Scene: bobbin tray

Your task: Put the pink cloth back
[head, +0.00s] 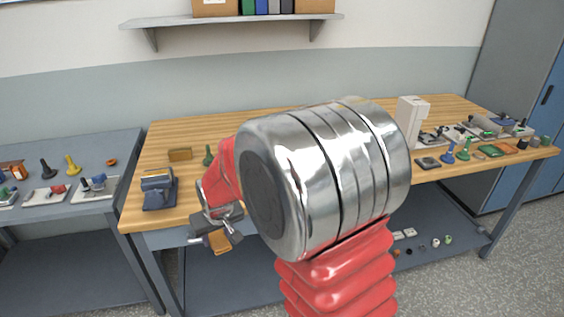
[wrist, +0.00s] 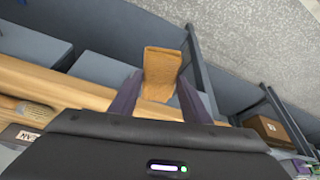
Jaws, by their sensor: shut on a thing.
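I see no pink cloth in either view. My gripper (head: 216,236) is in front of the wooden table's front edge, low at the left of my arm. It is shut on a tan-brown piece (head: 219,241), which hangs out beyond the table. In the wrist view the tan-brown piece (wrist: 161,68) stands between my two dark fingers, its outer end sticking out past them. Its material and full shape are hard to tell, and its near part is hidden between the fingers. My arm's large metal joint hides the middle of the table.
A grey bench (head: 35,225) with small parts stands at left. A wall shelf (head: 232,20) hangs behind.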

